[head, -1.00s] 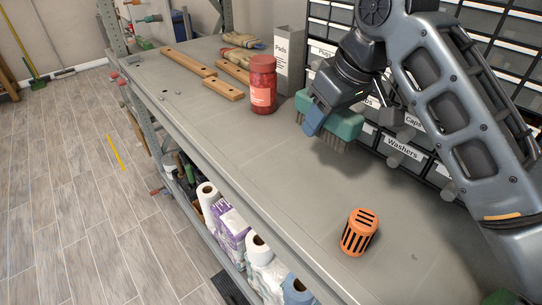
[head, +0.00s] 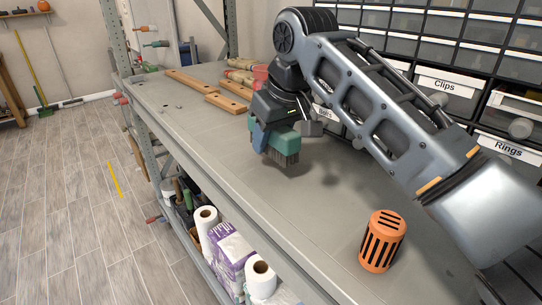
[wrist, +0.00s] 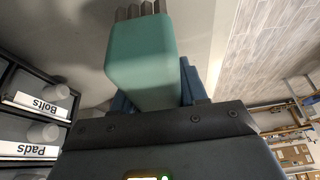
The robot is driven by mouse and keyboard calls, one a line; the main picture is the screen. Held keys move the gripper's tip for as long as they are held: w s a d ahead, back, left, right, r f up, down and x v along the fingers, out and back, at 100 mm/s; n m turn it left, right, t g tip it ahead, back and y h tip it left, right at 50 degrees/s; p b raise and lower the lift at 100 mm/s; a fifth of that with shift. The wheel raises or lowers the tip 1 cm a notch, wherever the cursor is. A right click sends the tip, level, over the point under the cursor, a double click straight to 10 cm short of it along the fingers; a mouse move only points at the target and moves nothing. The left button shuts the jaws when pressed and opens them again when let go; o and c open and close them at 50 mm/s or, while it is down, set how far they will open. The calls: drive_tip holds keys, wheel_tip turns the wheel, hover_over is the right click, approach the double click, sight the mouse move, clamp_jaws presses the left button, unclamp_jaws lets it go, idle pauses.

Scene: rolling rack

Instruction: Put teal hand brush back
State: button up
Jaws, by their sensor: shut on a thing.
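The teal hand brush (head: 284,141) is held above the grey worktop with its grey bristles pointing down. My gripper (head: 262,134) is shut on the brush; a blue finger shows against its near side in the head view. In the wrist view the teal brush block (wrist: 140,62) fills the upper middle, with bristles at the top edge and blue finger parts (wrist: 188,82) beside it. The far part of the brush is hidden behind my gripper in the head view.
An orange slotted canister (head: 382,241) stands on the worktop (head: 215,140) at the right. A red jar (head: 260,76) is partly hidden behind my arm. Labelled drawers (head: 447,83) line the back.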

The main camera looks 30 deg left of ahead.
sight(270, 155)
wheel_tip(270, 155, down, 3)
drive_tip(key=shift+r+b, duration=0.2)
drive_tip(key=shift+b, duration=0.5)
drive_tip(key=shift+f, duration=0.3)
drive_tip(key=shift+f, duration=0.35)
drive_tip(key=o, duration=1)
drive_tip(key=shift+f, duration=0.1)
drive_tip(key=shift+o, duration=0.5)
drive_tip(key=shift+s, duration=0.15)
drive_tip(key=shift+f, duration=0.1)
drive_tip(key=shift+a+b, duration=0.1)
drive_tip(key=shift+b, duration=0.5)
